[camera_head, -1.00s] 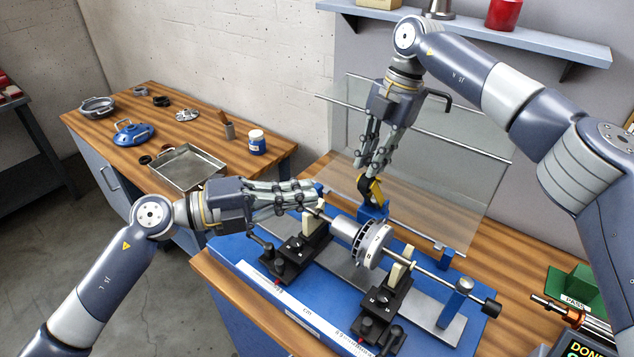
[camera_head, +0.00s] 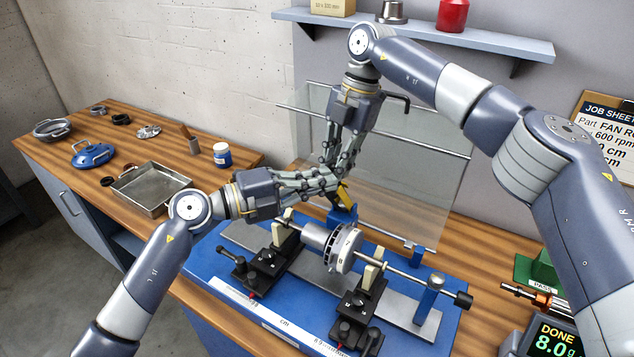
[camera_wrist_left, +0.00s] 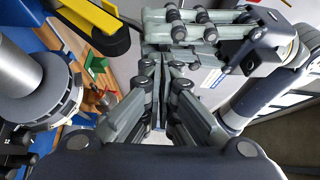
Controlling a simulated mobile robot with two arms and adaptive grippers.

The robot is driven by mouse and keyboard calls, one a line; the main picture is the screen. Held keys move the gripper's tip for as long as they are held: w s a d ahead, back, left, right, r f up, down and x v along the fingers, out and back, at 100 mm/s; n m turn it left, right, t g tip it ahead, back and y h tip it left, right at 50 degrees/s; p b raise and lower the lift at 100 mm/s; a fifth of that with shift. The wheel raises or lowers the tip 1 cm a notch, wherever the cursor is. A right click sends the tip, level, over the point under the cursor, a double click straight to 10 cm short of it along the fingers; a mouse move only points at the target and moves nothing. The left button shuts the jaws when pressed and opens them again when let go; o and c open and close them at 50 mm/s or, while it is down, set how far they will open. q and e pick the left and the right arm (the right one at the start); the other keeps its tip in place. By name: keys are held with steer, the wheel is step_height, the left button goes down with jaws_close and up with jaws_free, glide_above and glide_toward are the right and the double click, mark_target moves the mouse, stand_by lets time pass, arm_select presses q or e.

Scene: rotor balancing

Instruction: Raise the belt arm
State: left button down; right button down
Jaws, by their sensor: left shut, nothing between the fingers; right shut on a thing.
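The belt arm (camera_head: 343,194) is a yellow and black piece on a blue mount behind the rotor (camera_head: 335,246). In the left wrist view the belt arm (camera_wrist_left: 92,22) shows large at the upper left. My right gripper (camera_head: 332,178) reaches down from above with its fingers shut at the belt arm; my left fingers partly hide the contact. My left gripper (camera_head: 336,183) is shut and empty. It points right, its fingertips close to the right fingers and just above the belt arm. In the left wrist view its fingers (camera_wrist_left: 162,65) meet; the right fingers (camera_wrist_left: 190,28) cross ahead.
The silver rotor's shaft lies on two black supports on a blue base (camera_head: 222,285). A clear shield (camera_head: 405,180) stands behind. A metal tray (camera_head: 150,190) and blue jar (camera_head: 222,155) are on the left bench.

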steer(key=shift+a, duration=0.1)
arm_select(q)
steer(key=shift+w+d+r, duration=0.2)
steer(key=shift+w, duration=0.2)
steer(key=shift+w+d+r, duration=0.15)
steer(key=shift+w+r, duration=0.05)
steer(key=shift+w, duration=0.15)
arm_select(e)
steer(key=shift+s+a, duration=0.15)
steer(key=shift+a, duration=0.1)
steer(key=c, duration=1.7)
jaws_free()
arm_select(q)
steer(key=shift+w, duration=0.1)
arm_select(e)
steer(key=shift+d, duration=0.1)
arm_select(q)
steer(key=shift+d, duration=0.1)
